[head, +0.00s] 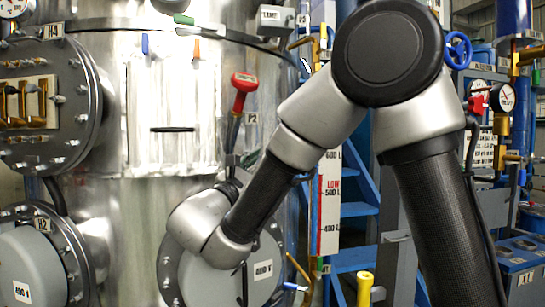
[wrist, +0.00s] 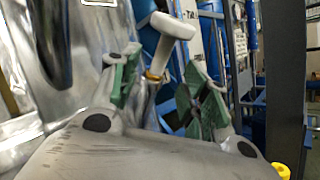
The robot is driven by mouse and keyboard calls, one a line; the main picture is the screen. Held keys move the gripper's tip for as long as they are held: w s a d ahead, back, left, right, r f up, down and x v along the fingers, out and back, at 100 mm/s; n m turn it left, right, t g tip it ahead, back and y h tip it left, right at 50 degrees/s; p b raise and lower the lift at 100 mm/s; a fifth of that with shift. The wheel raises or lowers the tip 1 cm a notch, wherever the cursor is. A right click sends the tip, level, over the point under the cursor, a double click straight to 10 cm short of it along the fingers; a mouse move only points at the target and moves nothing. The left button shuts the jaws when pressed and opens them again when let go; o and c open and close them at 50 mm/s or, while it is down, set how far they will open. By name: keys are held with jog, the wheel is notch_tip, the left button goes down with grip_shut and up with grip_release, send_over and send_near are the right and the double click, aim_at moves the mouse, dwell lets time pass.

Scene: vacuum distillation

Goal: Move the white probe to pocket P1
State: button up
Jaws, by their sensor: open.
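The white probe (wrist: 174,25) shows in the wrist view as a pale T-shaped handle with a short stem and a yellowish collar below it. My gripper (wrist: 163,65) is open, its green-padded fingers spread to the left and right of the stem. The handle rises beyond the fingertips, and I cannot tell whether a pad touches the stem. In the head view my forearm and wrist hide the gripper, and I cannot make out the white probe. A red probe (head: 243,90) stands at the label P2 (head: 252,118). A label P3 (head: 303,20) is at the upper right. I see no P1 label.
The steel vessel (head: 110,190) with flanged covers fills the left. Behind my arm are a level scale (head: 329,205), blue steps (head: 355,210) and pipework with a gauge (head: 502,97). A yellow-topped post (head: 364,288) stands low at centre right.

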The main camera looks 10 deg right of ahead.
jog(key=shift+v, duration=1.8)
jog(key=s+d+f+m+g, duration=0.2)
jog(key=d+m+g, duration=0.15)
jog(key=d, duration=0.45)
jog(key=s+d+f+m+g+y, duration=0.1)
jog(key=s+d+m+g, duration=0.1)
jog(key=d+g, duration=0.45)
jog(key=s+d+f+m+g, duration=0.2)
jog(key=s+d+m, duration=0.1)
jog(key=d, duration=0.6)
jog(key=s+d+f+m+g+y, duration=0.3)
jog(key=s+d+f+m+y, duration=0.45)
jog(key=s, duration=0.45)
jog(key=s+a+f+m+t+y, duration=0.3)
jog(key=s+a+f+m+y, duration=0.1)
jog(key=a+m+y, duration=0.1)
jog(key=shift+s+a+y, duration=0.2)
jog(key=shift+a+y, duration=0.3)
jog(key=shift+y, duration=0.45)
